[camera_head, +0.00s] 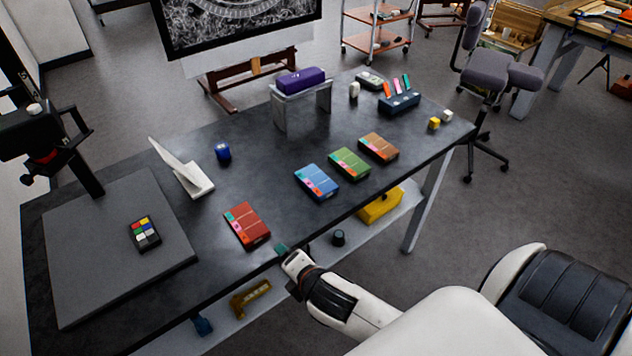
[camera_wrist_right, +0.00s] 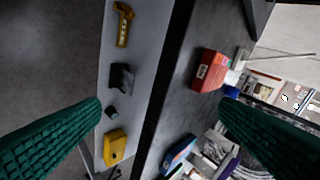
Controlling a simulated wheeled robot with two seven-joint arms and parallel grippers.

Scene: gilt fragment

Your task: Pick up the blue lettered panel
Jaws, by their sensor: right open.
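The blue lettered panel (camera_head: 317,182) lies flat on the dark table (camera_head: 240,185), between a red panel (camera_head: 247,225) and a green panel (camera_head: 349,163). In the right wrist view, a blue panel (camera_wrist_right: 179,154) shows low, near the table's edge. My right gripper (camera_head: 281,249) is at the table's front edge, just below the red panel and down-left of the blue one. In the right wrist view its two green fingers (camera_wrist_right: 160,105) stand wide apart with nothing between them. My left gripper is not in view.
An orange-brown panel (camera_head: 379,147) lies beyond the green one. A white stand (camera_head: 181,172) and a blue jar (camera_head: 223,152) stand behind the red panel. A yellow case (camera_head: 381,205) sits on the shelf below. The tabletop behind the blue panel is clear.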

